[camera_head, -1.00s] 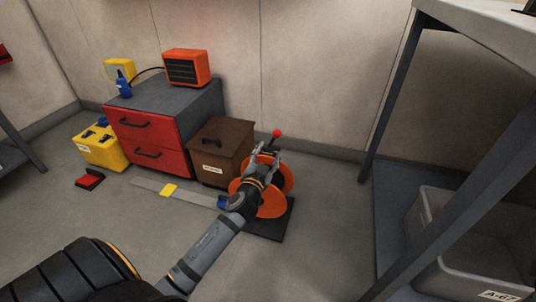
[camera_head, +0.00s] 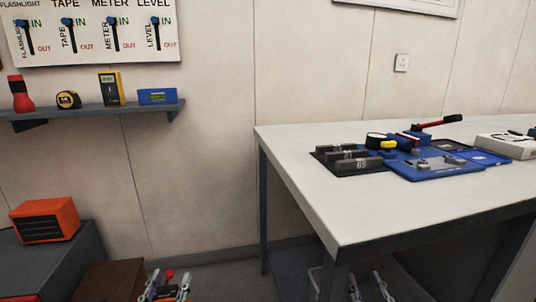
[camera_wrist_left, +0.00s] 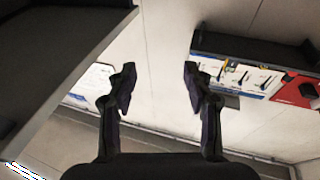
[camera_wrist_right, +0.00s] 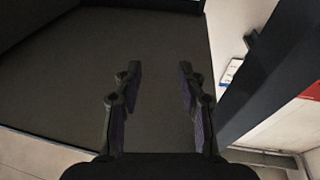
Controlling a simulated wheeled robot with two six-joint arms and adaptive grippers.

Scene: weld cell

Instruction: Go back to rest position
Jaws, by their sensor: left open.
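My left gripper (camera_head: 167,290) shows at the bottom edge of the head view, left of centre, its fingers pointing up and spread apart. In the left wrist view its two fingers (camera_wrist_left: 159,82) stand wide apart with nothing between them. My right gripper (camera_head: 371,289) shows at the bottom edge of the head view, right of centre, in front of the table's underside. In the right wrist view its fingers (camera_wrist_right: 160,82) are also apart and empty. Neither gripper touches anything visible. Most of both arms is out of the head view.
A white-topped table (camera_head: 290,150) at the right bears a blue tray (camera_head: 435,171) and several small items. A wall shelf (camera_head: 80,114) at the left holds tools below a labelled board (camera_head: 95,45). An orange heater (camera_head: 45,222) stands on a dark cabinet (camera_head: 75,262), beside a brown box (camera_head: 112,281).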

